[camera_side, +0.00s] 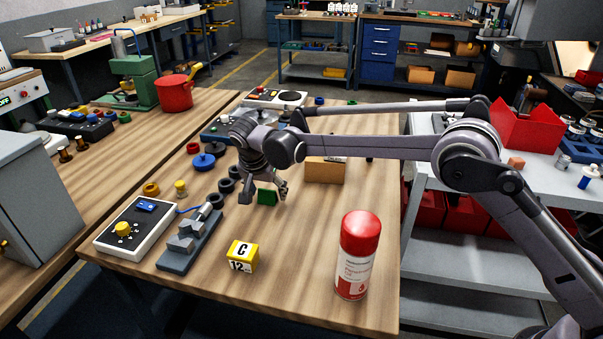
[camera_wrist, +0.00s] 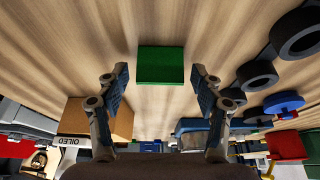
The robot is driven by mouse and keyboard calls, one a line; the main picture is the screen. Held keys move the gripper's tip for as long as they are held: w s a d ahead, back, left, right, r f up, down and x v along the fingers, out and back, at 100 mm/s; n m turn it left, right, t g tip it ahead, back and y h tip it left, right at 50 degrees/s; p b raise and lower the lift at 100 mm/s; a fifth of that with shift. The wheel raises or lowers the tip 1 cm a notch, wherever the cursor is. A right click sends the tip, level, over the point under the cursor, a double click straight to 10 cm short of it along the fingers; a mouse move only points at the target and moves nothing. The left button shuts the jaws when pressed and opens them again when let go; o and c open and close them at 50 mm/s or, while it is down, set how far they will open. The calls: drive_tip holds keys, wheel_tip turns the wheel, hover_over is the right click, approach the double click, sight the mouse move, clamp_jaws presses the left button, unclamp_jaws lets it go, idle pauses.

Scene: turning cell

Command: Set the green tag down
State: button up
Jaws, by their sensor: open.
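The green tag (camera_side: 267,196) is a small green block on the wooden table (camera_side: 310,280), near the middle in the side view. In the wrist view the green tag (camera_wrist: 160,65) lies flat on the wood, centred just beyond my fingertips. My gripper (camera_side: 264,194) points down over it, with its fingers on either side in the side view. In the wrist view my gripper (camera_wrist: 159,82) is open, with a wide gap between the fingers and nothing held. The tag appears apart from both fingers. The exact height of the fingertips above the table is hard to tell.
A cardboard box (camera_side: 325,170) stands close behind my gripper. Black rings (camera_side: 227,186) lie to its left. A yellow block marked C (camera_side: 242,256) and a red spray can (camera_side: 357,254) stand in front. A control box (camera_side: 137,227) sits at the left.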

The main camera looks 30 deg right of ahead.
drive_tip(key=shift+r, duration=0.15)
drive_tip(key=v, duration=1.2)
drive_tip(key=s+d+r+n+y, duration=0.1)
drive_tip(key=s+d+r+n, duration=0.1)
drive_tip(key=s+d+r, duration=0.45)
drive_tip(key=s+d+n+t+y, duration=0.1)
drive_tip(key=s+d+n, duration=0.2)
drive_tip(key=s+d, duration=0.45)
drive_tip(key=s+d+f+n+t, duration=0.1)
drive_tip(key=s+d+f, duration=0.2)
drive_tip(key=s, duration=0.2)
drive_tip(key=s+d+f+n+t, duration=0.1)
drive_tip(key=s+d+f, duration=0.1)
drive_tip(key=s, duration=0.4)
drive_tip(key=s+d+f+n+t+y, duration=0.1)
drive_tip(key=s+d+f+n, duration=0.1)
drive_tip(key=s+d+f, duration=0.1)
drive_tip(key=shift+s+d+f, duration=0.3)
drive_tip(key=shift+s+d, duration=0.45)
drive_tip(key=shift+s, duration=0.45)
